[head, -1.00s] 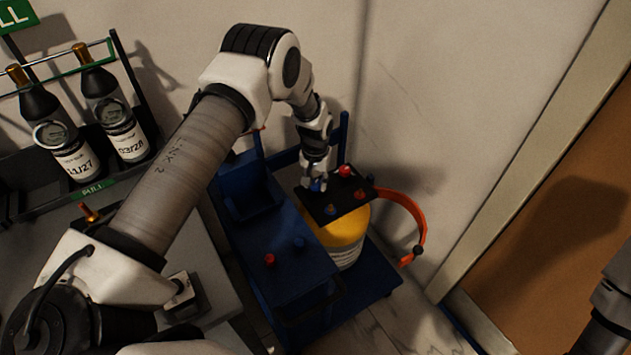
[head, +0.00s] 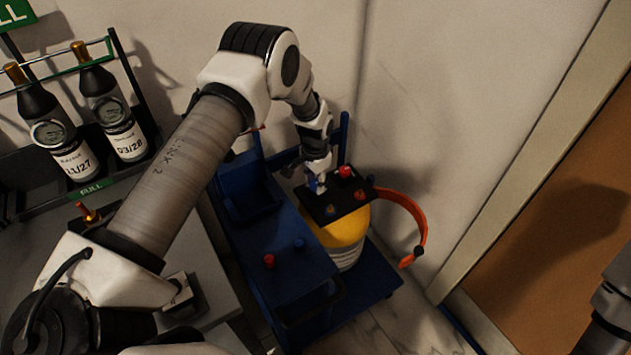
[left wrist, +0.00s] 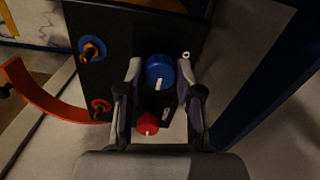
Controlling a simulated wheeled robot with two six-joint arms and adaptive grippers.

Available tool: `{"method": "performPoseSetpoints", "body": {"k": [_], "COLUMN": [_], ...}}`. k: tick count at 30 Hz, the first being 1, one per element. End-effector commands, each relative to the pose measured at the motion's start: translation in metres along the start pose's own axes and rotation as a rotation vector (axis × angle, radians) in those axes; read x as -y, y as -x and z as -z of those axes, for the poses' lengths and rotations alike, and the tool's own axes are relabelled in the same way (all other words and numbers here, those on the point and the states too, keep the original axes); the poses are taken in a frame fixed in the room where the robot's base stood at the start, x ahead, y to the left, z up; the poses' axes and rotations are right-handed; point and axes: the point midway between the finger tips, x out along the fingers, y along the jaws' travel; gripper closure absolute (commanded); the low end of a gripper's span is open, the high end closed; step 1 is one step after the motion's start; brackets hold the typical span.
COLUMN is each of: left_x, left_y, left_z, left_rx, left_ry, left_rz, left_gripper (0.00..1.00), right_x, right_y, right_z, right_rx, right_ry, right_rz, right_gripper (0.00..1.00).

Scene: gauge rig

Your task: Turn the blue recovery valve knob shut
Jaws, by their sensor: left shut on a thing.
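The blue knob (left wrist: 160,72) has a white pointer line and sits on a black panel (left wrist: 95,25). In the left wrist view my left gripper (left wrist: 160,85) has one finger on each side of the knob and is shut on it. In the head view the left gripper (head: 317,184) reaches down from above onto the left part of the panel (head: 325,213), mostly hiding the blue knob. A red knob (left wrist: 148,124) with a white line is on the same panel; it also shows in the head view (head: 345,171). My right gripper is not in view.
The panel sits above a yellow-topped cylinder (head: 345,232) on a blue cart (head: 285,270). Blue (left wrist: 92,49) and red (left wrist: 100,107) ringed ports are on the panel. An orange hose (head: 421,222) curves off to the right. Bottles (head: 103,98) stand in a rack at left.

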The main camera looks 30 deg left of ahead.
Motion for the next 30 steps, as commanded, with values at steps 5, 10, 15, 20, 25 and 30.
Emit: {"method": "performPoseSetpoints", "body": {"k": [5, 10, 15, 20, 25, 30], "left_x": [0.000, 0.000, 0.000, 0.000, 0.000, 0.000], "left_y": [-0.001, -0.001, 0.000, 0.000, 0.009, 0.043], "left_z": [-0.001, -0.001, -0.001, 0.000, 0.001, 0.001], "left_rx": [0.002, 0.002, 0.002, 0.001, -0.002, -0.003], "left_ry": [-0.004, -0.004, -0.003, -0.003, -0.002, -0.001], "left_rz": [-0.001, -0.001, 0.000, 0.000, 0.001, 0.001], "left_gripper": [1.00, 1.00, 0.40, 0.40, 0.40, 0.40], "right_x": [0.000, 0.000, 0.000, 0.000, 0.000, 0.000], "right_y": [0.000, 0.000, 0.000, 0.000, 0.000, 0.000], "right_z": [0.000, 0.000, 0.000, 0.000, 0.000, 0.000], "right_rx": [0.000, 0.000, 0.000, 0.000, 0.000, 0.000], "right_ry": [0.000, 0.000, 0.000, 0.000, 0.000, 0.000], "right_rz": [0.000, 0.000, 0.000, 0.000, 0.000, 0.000], "right_gripper": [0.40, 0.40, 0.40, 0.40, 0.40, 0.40]}}
